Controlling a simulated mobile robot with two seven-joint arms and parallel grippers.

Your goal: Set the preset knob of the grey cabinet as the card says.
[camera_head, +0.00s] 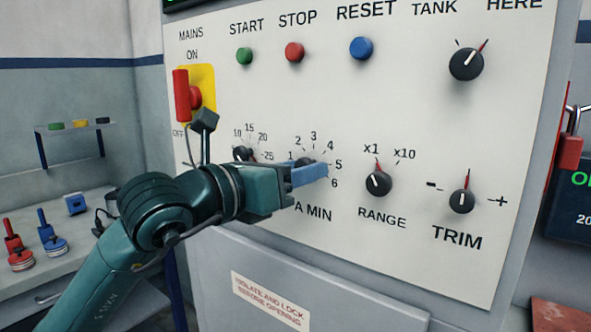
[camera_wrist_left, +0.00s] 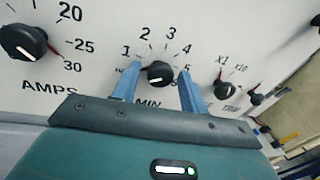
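The grey cabinet's pale front panel (camera_head: 330,90) carries several black knobs. The knob marked 1 to 6 (camera_head: 306,162) has lettering ending in "MIN" below it. In the left wrist view this black knob (camera_wrist_left: 160,73) sits between my blue fingertips, with a white line on its face toward the lower left. My left gripper (camera_head: 308,172) is at the panel with its fingers on either side of this knob. In the left wrist view my left gripper (camera_wrist_left: 159,76) looks open, with small gaps beside the knob. My right gripper is not in view. I cannot make out the card.
The AMPS knob (camera_wrist_left: 23,42) is left of the fingers, the RANGE knob (camera_head: 378,183) right. The TRIM knob (camera_head: 461,201) and TANK knob (camera_head: 466,64) are further right. A red mains handle (camera_head: 182,96) stands out at left. A red padlock (camera_head: 570,150) hangs at right.

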